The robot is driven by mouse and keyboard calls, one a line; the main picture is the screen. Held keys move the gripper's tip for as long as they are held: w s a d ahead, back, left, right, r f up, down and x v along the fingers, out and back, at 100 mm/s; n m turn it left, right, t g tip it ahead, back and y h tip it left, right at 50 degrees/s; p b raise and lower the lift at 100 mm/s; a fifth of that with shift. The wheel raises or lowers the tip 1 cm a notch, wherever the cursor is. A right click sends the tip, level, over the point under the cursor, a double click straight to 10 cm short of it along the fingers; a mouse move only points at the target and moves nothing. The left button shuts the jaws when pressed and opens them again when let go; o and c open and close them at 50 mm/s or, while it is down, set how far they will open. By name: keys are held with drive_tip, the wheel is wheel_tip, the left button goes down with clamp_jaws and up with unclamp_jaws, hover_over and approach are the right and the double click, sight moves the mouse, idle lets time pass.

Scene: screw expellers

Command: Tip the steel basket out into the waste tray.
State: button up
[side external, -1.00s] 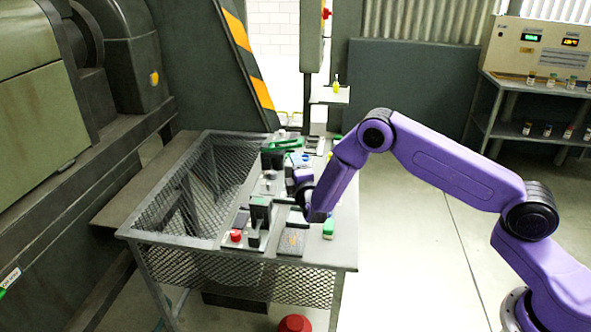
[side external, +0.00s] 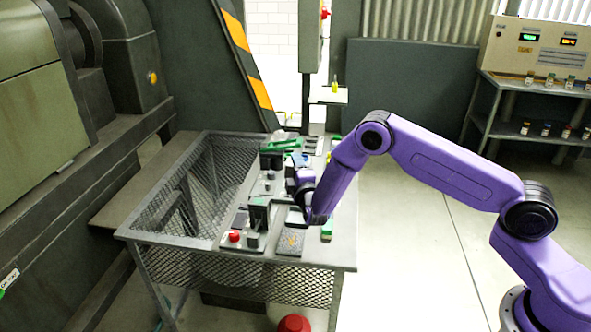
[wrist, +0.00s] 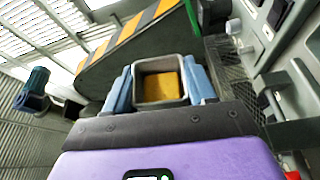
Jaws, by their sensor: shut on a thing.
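My gripper (wrist: 160,80) is shut on the grey steel basket (wrist: 160,64) in the wrist view, with one blue finger at each side of it. The basket is square-mouthed, and yellow-brown material lies inside it. In the side view my gripper (side external: 303,186) is over the right part of the mesh-sided bench, where the basket is too small and hidden to make out clearly. A flat dark tray (side external: 290,242) with orange specks lies near the bench's front edge, in front of my gripper. I cannot tell for sure that it is the waste tray.
The bench (side external: 330,254) carries a red knob (side external: 234,236), dark upright blocks (side external: 259,213), a green-topped piece (side external: 284,145) and a small green and white item (side external: 327,229). A large machine (side external: 40,120) stands at left. The floor right of the bench is open.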

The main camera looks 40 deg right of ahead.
drive_tip(key=shift+m, duration=0.6)
drive_tip(key=shift+s, duration=0.1)
idle(0.3)
drive_tip(key=shift+r+m+t, duration=0.1)
drive_tip(key=shift+m+t, duration=0.3)
drive_tip(key=shift+m, duration=0.3)
drive_tip(key=shift+h, duration=0.3)
drive_tip(key=shift+s+d, duration=0.1)
drive_tip(key=shift+d, duration=0.1)
idle(1.5)
